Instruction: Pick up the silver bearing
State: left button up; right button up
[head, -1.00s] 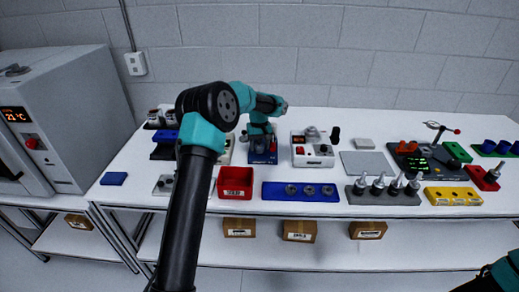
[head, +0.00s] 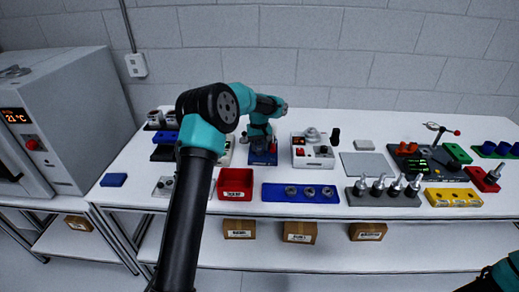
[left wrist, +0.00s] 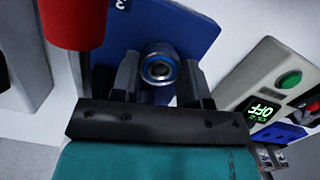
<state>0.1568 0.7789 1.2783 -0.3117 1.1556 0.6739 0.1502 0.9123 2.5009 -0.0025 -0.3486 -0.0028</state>
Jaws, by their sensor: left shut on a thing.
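The silver bearing (left wrist: 160,68) is a ring with a blue edge, seen in the left wrist view between my left fingers. My left gripper (left wrist: 160,80) is shut on it. Behind it is a blue plate (left wrist: 188,30) with a white mark. In the head view my left gripper (head: 272,150) points down at a blue fixture (head: 262,159) behind the red bin. The held bearing cannot be made out there. My right gripper is out of view; only part of that arm shows at the lower right.
A red bin (head: 235,195) and a blue tray (head: 268,193) with three silver ring-shaped parts stand in front. A white device (head: 312,163) is to the right of the gripper. In the wrist view a red cylinder (left wrist: 72,22) is close on the left and a control box (left wrist: 262,72) on the right.

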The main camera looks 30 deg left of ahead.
pick_arm(q)
jog(key=shift+r, duration=1.7)
jog(key=shift+s+d+r, duration=0.1)
jog(key=shift+s+r, duration=0.05)
jog(key=shift+s, duration=0.05)
jog(key=s+d+r, duration=0.1)
jog(key=s+d, duration=0.7)
jog(key=s, duration=0.5)
jog(key=shift+s+r, duration=0.15)
jog(key=shift+d, duration=0.1)
